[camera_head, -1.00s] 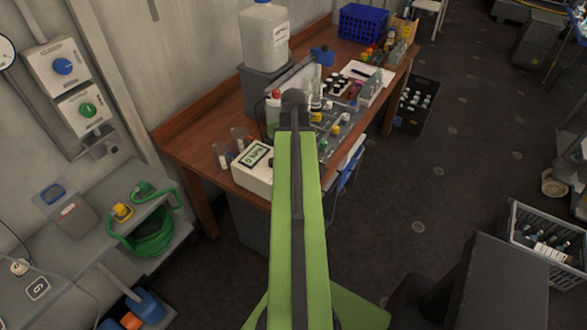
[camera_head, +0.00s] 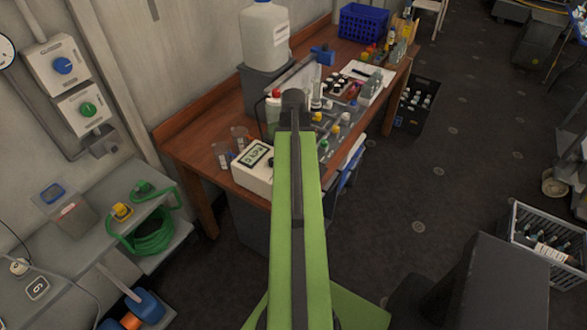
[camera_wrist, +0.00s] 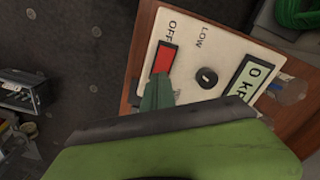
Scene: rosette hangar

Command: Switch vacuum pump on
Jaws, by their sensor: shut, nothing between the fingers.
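The vacuum pump is a white box (camera_head: 250,178) near the front edge of the wooden bench in the head view, partly behind my arm. In the wrist view its white face (camera_wrist: 190,50) has a red rocker switch (camera_wrist: 164,57), marked OFF at one end. Beside it are a black knob (camera_wrist: 207,77) marked LOW and a pale green display (camera_wrist: 252,82) showing 0 and part of kPa. My gripper (camera_wrist: 157,92) is shut and empty, its dark green tips at the lower end of the red switch. I cannot tell whether they touch it. My arm hides the gripper in the head view.
The bench (camera_head: 185,145) also holds beakers (camera_head: 232,140), a large white jug (camera_head: 265,38), many small bottles and a blue basket (camera_head: 362,22). A shelf with a coiled green hose (camera_head: 150,235) stands at left. The dark floor at right is partly open.

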